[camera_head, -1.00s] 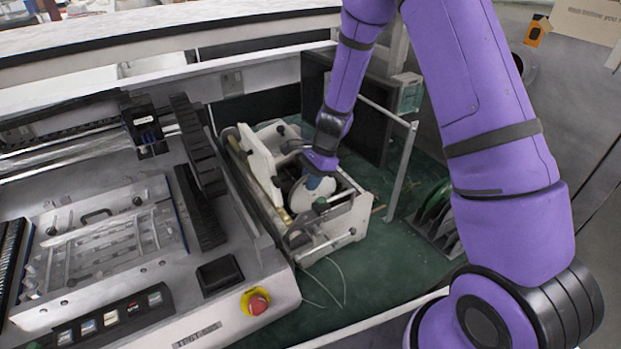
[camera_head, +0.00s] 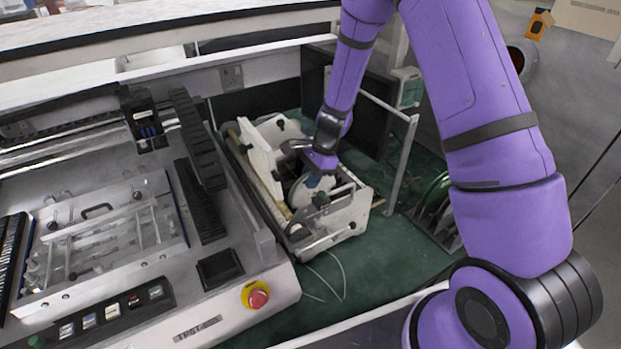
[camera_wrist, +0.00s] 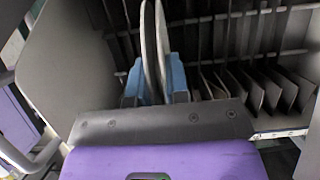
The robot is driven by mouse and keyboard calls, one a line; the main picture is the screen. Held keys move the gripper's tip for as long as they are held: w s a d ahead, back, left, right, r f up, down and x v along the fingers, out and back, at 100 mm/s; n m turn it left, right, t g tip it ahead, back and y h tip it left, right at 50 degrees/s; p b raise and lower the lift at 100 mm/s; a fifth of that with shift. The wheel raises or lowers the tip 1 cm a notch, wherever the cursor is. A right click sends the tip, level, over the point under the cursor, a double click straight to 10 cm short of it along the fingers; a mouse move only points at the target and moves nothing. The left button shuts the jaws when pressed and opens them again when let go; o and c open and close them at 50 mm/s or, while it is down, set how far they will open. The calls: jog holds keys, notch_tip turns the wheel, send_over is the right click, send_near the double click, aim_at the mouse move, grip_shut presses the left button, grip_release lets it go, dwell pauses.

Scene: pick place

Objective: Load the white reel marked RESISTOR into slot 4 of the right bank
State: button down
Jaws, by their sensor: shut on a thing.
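The white reel (camera_head: 304,190) is in the white feeder bank (camera_head: 352,212) beside the machine. It stands on edge, and its label cannot be read. My gripper (camera_head: 318,180) reaches down into this bank from above. In the wrist view, the blue fingertips of my gripper (camera_wrist: 157,82) are shut on the pale reel (camera_wrist: 153,40), seen edge-on. A row of slots with dark dividers (camera_wrist: 262,88) lies to the right of the reel. Slot numbers cannot be read, and whether the reel is fully seated is hidden.
A large pale side plate (camera_wrist: 75,70) stands left of the reel in the wrist view. A metal rail post (camera_head: 403,165) rises right of the bank. Dark green reels (camera_head: 437,203) stand in a rack at right. The machine has a red button (camera_head: 257,296).

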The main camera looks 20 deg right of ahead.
jog(key=shift+f, duration=0.85)
jog(key=c, duration=0.7)
grip_release()
jog(key=shift+r, duration=4)
